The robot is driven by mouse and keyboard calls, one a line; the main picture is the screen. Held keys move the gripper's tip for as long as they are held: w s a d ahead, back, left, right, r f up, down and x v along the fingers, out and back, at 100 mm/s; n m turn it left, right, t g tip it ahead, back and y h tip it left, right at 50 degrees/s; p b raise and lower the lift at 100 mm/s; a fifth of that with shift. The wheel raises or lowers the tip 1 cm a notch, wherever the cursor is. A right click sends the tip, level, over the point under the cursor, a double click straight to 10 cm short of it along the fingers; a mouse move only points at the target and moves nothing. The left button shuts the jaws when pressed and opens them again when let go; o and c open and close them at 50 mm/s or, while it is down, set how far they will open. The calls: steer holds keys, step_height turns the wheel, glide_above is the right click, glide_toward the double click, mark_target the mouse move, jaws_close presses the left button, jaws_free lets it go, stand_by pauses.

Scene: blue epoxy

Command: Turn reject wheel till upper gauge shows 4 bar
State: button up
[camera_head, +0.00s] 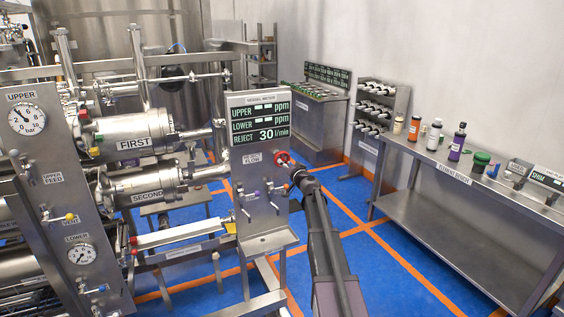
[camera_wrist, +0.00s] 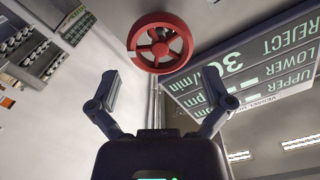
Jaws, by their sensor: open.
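The red reject wheel (camera_head: 281,158) is on the steel panel, below the display. In the wrist view the wheel (camera_wrist: 160,17) is upside down, just beyond and between my open fingers. My gripper (camera_wrist: 160,80) is open and empty, with a finger to each side and a gap to the wheel. In the head view my gripper (camera_head: 292,169) is close in front of the wheel and partly hidden by my arm. The upper gauge (camera_head: 27,118) is a white dial at the left; its needle points to the upper left, too small to read exactly.
The display (camera_head: 260,117) reads REJECT 30 l/min, with dashes for UPPER and LOWER. The lower gauge (camera_head: 81,254) is at the bottom left. A steel bench (camera_head: 440,225) with bottles stands right; blue floor between is clear.

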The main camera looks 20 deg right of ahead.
steer(key=shift+s, duration=0.95)
steer(key=s, duration=1.2)
steer(key=shift+d, duration=0.25)
stand_by(2.2)
steer(key=s+a+f+n+g+y, duration=0.2)
steer(key=s+a+f+g, duration=0.1)
steer(key=a, duration=0.5)
steer(key=s+a+f+n+g+y, duration=0.2)
steer(key=s+a+f+g, duration=0.15)
steer(key=a, duration=0.35)
steer(key=s+a+f+n+g+y, duration=0.2)
steer(key=a+f, duration=0.2)
steer(key=a, duration=0.4)
steer(key=s+a+f+g+h, duration=0.2)
steer(key=s+f+g+h, duration=0.1)
steer(key=s, duration=0.6)
steer(key=s+a+f+g+h, duration=0.2)
steer(key=s+f+g, duration=0.3)
steer(key=s, duration=0.5)
steer(key=shift+s+g+h, duration=0.15)
steer(key=shift+g+h, duration=0.6)
steer(key=shift+h, duration=0.05)
